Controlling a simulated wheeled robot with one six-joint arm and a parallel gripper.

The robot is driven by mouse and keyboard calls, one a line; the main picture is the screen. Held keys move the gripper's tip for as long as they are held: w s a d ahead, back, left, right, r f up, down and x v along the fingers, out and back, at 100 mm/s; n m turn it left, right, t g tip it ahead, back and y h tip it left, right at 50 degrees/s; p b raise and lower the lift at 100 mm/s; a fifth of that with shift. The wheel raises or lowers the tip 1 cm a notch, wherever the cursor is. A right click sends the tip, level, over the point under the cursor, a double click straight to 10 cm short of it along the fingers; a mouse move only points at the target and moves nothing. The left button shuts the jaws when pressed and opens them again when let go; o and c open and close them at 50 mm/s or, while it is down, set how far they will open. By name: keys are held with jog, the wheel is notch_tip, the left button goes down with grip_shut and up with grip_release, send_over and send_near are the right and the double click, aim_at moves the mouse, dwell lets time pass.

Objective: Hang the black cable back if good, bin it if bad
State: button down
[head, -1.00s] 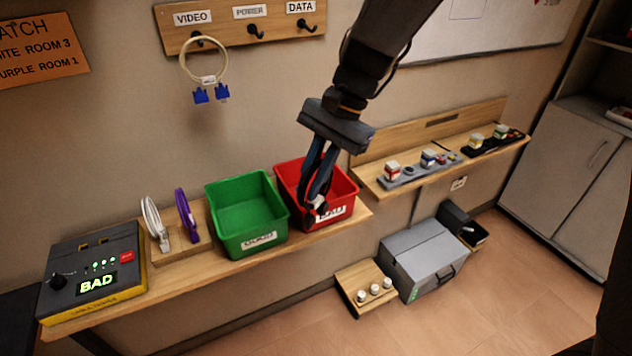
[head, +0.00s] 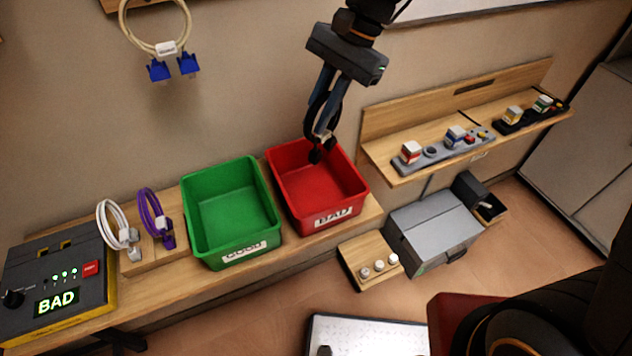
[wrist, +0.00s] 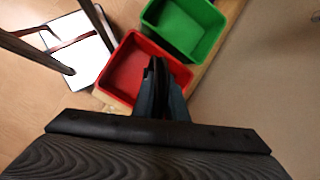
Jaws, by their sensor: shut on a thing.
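My gripper (head: 326,110) is shut on the black cable (head: 319,138), which hangs from the fingers in a loop. The cable's lower end is over the back part of the red bin (head: 350,208), labelled BAD. In the wrist view the fingers (wrist: 160,82) point toward the red bin (wrist: 126,75), and the cable is mostly hidden between them. The green bin (head: 232,205), labelled GOOD, stands to the left of the red one. The tester (head: 62,275) at far left shows BAD on its lit display. Both bins look empty.
A white cable (head: 113,228) and a purple cable (head: 152,215) stand on a wooden block between tester and green bin. A cable with blue plugs (head: 165,48) hangs on the wall. A wall shelf (head: 385,160) with small parts is to the right.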

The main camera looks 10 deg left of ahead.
jog(key=shift+f+b, duration=2.4)
jog(key=shift+f, duration=0.2)
jog(key=c, duration=1.7)
grip_release()
jog(key=shift+b+v, duration=0.95)
jog(key=shift+v, duration=3)
jog(key=shift+s, duration=0.1)
jog(key=s+d+f+n+t+h+b, duration=0.1)
jog(key=d+f+n, duration=0.1)
jog(key=d+f, duration=0.4)
jog(key=s+d+f+n+t+h+b, duration=0.1)
jog(key=d+f+n, duration=0.1)
jog(key=d+f, duration=0.3)
jog(key=s+d+f+n+t+h+b, duration=0.1)
jog(key=s+d+f+n+t+h, duration=0.1)
jog(key=d+f, duration=0.4)
jog(key=shift+d+f, duration=0.15)
jog(key=shift+d, duration=1.15)
jog(key=shift+d+f, duration=0.15)
jog(key=shift+d, duration=1.15)
